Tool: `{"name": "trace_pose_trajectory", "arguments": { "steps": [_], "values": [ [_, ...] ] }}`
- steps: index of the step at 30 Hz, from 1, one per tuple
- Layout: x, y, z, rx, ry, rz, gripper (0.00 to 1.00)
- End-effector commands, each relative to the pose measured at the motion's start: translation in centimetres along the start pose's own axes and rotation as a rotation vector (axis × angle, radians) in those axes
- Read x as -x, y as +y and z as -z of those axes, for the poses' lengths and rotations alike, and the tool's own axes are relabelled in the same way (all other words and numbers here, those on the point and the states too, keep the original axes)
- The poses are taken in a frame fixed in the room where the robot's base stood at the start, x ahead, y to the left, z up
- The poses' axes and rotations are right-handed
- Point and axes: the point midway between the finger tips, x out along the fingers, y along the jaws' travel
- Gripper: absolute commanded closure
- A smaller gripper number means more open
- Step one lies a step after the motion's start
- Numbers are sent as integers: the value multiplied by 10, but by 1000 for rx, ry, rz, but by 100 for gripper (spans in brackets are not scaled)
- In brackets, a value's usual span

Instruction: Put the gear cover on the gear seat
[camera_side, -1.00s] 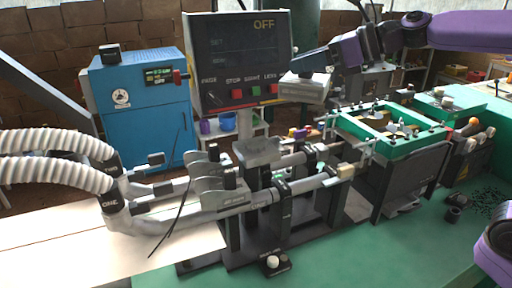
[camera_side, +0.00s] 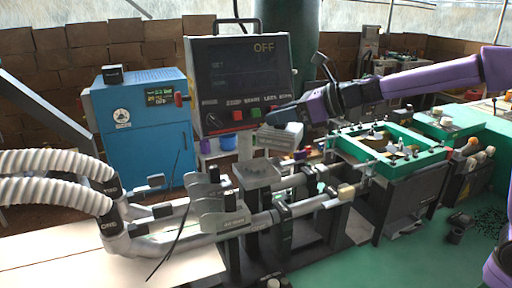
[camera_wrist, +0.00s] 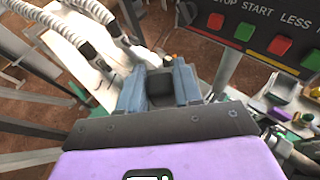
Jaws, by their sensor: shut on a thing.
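My gripper (camera_side: 284,116) is in front of the control panel, above the middle of the machine. It is shut on a light grey piece with small lettering, which I take for the gear cover (camera_side: 280,135). In the wrist view a dark block (camera_wrist: 160,88) shows between my two blue-grey fingers. A flat grey block on the machine (camera_side: 257,174), possibly the gear seat, lies below and slightly left of the held piece, with a gap between them. I cannot make out the gears.
The control panel (camera_side: 238,78) stands close behind my gripper. A blue cabinet (camera_side: 147,130) is at the left. White hoses (camera_side: 50,162) and grey pipes run to the machine. A green frame (camera_side: 420,157) stands at the right. The green floor in front is mostly clear.

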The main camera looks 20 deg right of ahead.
Motion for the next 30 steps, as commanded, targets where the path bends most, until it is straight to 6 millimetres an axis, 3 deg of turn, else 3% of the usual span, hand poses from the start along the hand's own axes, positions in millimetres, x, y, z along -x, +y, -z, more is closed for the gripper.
{"name": "trace_pose_trajectory", "arguments": {
  "steps": [5, 12, 22, 30],
  "values": [
    [-33, -13, 3, 0, 2, 0, 100],
    [-71, -24, 27, -1, 2, -1, 100],
    [-93, -30, 39, 1, 0, -1, 100],
    [-104, -31, 62, -2, 0, -1, 100]
  ]
}}
